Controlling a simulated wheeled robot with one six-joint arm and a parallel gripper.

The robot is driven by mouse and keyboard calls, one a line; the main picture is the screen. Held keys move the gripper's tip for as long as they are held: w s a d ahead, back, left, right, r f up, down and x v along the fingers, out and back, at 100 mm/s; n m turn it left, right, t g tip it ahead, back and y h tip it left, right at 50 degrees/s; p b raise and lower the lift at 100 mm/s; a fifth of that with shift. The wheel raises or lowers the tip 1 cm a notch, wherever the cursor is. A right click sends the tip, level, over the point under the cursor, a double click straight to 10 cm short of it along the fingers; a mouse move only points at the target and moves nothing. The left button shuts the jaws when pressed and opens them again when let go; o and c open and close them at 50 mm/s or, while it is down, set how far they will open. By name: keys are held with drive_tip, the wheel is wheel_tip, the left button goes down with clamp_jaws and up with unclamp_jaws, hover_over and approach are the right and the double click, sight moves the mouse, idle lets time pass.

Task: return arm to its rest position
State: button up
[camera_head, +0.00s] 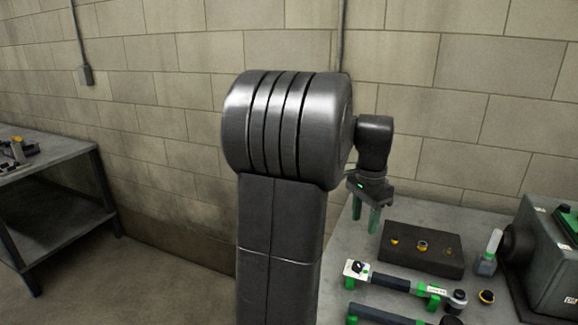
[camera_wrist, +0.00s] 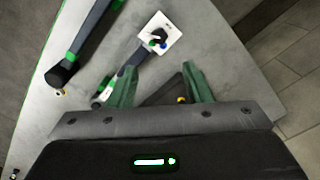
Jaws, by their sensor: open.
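My arm stands in the middle of the head view, with its large dark joint in front of the wall. My gripper (camera_head: 366,220) hangs pointing down at the left part of the grey workbench (camera_head: 330,285), beside a dark block. In the wrist view my gripper (camera_wrist: 158,75) shows two green fingers spread well apart. Nothing is held between them.
The dark block (camera_head: 425,262) holds small brass-coloured parts. Torque wrenches (camera_head: 390,283), a small bottle (camera_head: 488,255) and a grey machine (camera_head: 550,260) stand on the bench. Another table (camera_head: 60,160) is at far left, with free floor between. The block wall is behind.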

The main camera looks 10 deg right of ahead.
sight(357, 264)
wheel_tip(357, 264, down, 14)
drive_tip(key=shift+r, duration=0.1)
idle(0.4)
